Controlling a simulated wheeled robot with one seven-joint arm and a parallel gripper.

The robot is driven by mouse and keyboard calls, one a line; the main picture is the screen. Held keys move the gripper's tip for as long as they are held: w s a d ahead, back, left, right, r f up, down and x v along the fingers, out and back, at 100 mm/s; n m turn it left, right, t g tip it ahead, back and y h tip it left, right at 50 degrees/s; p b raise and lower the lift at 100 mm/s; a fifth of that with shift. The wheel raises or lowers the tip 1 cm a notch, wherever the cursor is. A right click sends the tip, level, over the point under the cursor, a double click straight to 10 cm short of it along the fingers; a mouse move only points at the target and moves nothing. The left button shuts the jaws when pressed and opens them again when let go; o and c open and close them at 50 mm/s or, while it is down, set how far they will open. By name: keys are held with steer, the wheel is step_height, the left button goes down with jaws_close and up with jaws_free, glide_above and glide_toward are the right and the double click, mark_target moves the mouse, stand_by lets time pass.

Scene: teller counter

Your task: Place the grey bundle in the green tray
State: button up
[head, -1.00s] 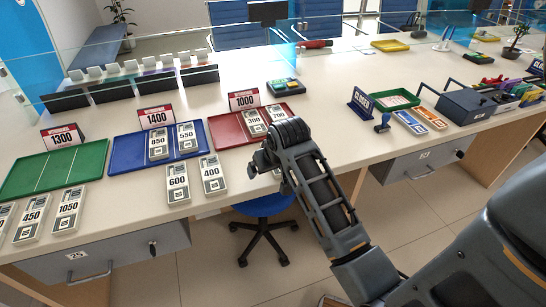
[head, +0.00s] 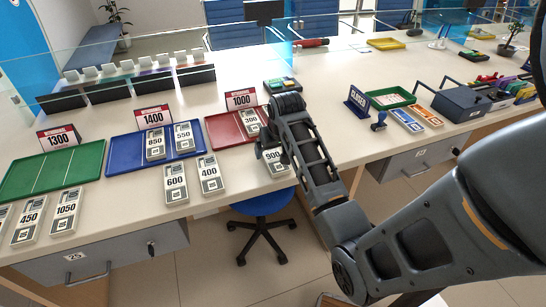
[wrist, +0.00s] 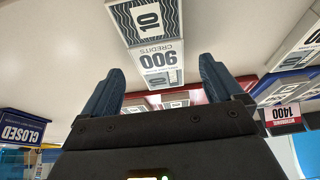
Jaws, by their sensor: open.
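Several grey-and-white bundles look alike; I cannot tell one grey one apart by colour. The 900 bundle (head: 275,167) lies on the counter in front of the red tray, partly behind my gripper. In the wrist view the 900 bundle (wrist: 153,52) appears upside down, ahead of and between my fingers. My gripper (wrist: 165,82) is open and empty, and is low by that bundle in the head view (head: 266,150). The green tray (head: 75,168) marked 1300 lies at the far left and is empty.
The 600 (head: 175,184) and 400 (head: 210,174) bundles lie just left of my gripper. The blue tray (head: 127,147) holds two bundles. The red tray (head: 222,134) holds a 300 bundle; my arm hides its right part. The 450 and 1050 bundles lie before the 1300 tray.

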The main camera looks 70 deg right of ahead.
steer(key=shift+x, duration=1.35)
steer(key=shift+c, duration=0.2)
steer(key=c, duration=1.2)
steer(key=shift+c, duration=0.2)
steer(key=shift+r, duration=0.15)
steer(key=shift+w+r, duration=0.1)
steer(key=shift+r, duration=0.5)
step_height(320, 180, up, 3)
steer(key=shift+d, duration=0.1)
steer(key=s+d+r, duration=0.1)
steer(key=s+r, duration=0.2)
steer(key=s, duration=0.2)
steer(key=s+r+b, duration=0.1)
steer(key=s+r, duration=0.2)
steer(key=s, duration=0.3)
steer(key=shift+s+d+r, duration=0.3)
steer(key=shift+d, duration=0.1)
